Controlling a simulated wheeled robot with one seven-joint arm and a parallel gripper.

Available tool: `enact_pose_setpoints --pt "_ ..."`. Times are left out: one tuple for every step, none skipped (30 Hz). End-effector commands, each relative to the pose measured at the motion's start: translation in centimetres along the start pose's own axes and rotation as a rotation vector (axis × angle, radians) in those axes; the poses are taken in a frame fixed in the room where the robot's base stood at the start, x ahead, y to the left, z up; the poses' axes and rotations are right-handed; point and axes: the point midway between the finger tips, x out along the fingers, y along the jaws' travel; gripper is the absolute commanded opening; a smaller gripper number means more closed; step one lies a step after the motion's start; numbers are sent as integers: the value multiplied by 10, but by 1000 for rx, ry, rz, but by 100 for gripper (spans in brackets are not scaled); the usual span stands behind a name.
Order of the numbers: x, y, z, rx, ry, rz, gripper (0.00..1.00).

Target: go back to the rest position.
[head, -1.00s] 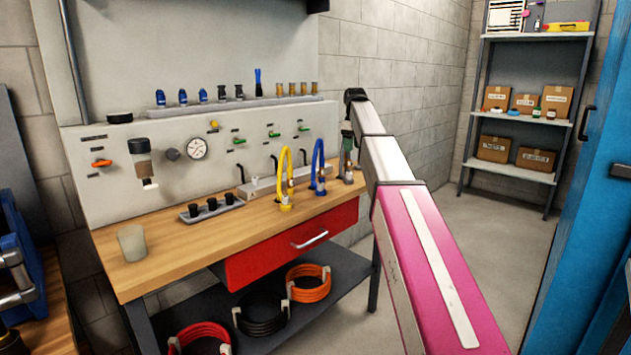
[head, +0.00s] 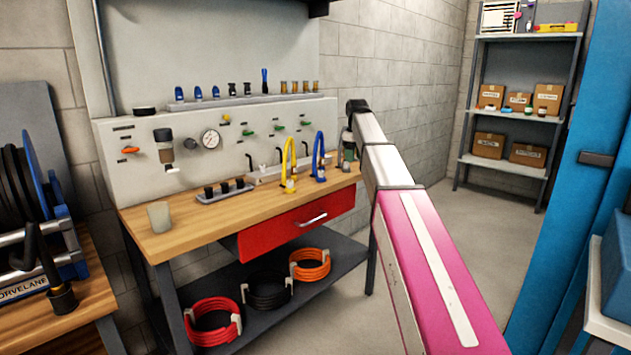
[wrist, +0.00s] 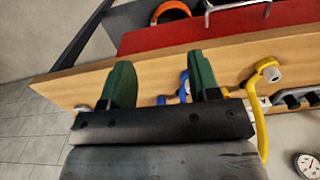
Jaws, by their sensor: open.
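My gripper (wrist: 163,85) shows in the wrist view with two green fingers spread apart and nothing between them. Beyond the fingers lie the wooden bench top (wrist: 70,88), the red drawer (wrist: 190,33) and the yellow hose (wrist: 260,115), in a picture turned roughly upside down. In the head view my pink and white arm reaches forward toward the right end of the bench. Its far end hides most of the gripper there.
The workbench (head: 200,232) carries a grey cup (head: 159,217), a tray of black fittings (head: 225,192), and yellow (head: 290,165) and blue hoses (head: 318,158). A hose reel (head: 35,210) stands at left. A blue door-like panel (head: 575,180) is close at right. Floor (head: 460,230) is clear toward the shelves.

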Motion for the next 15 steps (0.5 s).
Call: enact_pose_setpoints --pt "12 -3 5 10 -1 -1 56" --pt "16 -4 6 17 0 -1 56" --pt "25 -6 9 27 -1 -1 56" --pt "31 -8 12 34 -1 -1 56" --pt "38 -9 13 42 -1 -1 56" --pt "48 -11 17 54 0 -1 56" --pt "55 -12 19 62 0 -1 56" --pt "63 -14 22 72 0 -1 56" --pt "74 -17 26 87 0 -2 56" --pt "84 -20 30 98 0 -1 56" --pt "93 -22 34 110 0 -2 56" --pt "109 -26 40 129 0 -2 56" --pt "121 -30 46 145 0 -2 56" --pt "134 -34 52 162 0 -3 56" --pt "152 -40 60 186 1 -3 56"
